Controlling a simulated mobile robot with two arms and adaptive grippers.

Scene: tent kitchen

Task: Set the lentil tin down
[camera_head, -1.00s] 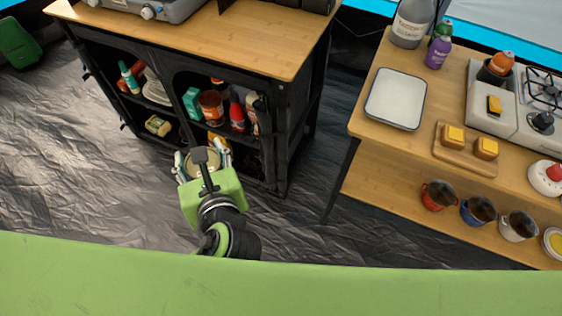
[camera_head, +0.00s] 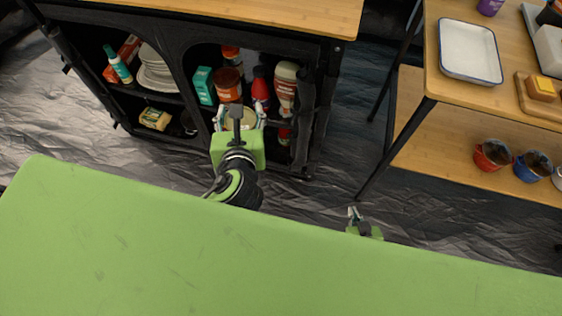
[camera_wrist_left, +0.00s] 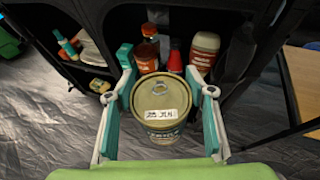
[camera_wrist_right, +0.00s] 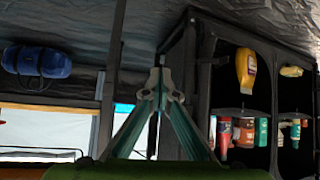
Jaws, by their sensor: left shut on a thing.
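The lentil tin (camera_wrist_left: 158,98) is a squat can with a dull gold lid, a ring pull and a white label strip. My left gripper (camera_head: 239,117) is shut on it, with one finger on each side, in front of the open shelves of the black cabinet (camera_head: 301,110). In the head view the gripper hides much of the tin. In the left wrist view it looks upright; its base is hidden. My right gripper (camera_head: 354,213) shows small beyond my green body edge; in the right wrist view its fingertips (camera_wrist_right: 160,78) meet with nothing between them.
A wooden table (camera_head: 440,60) with a white tray (camera_head: 469,52) stands right.

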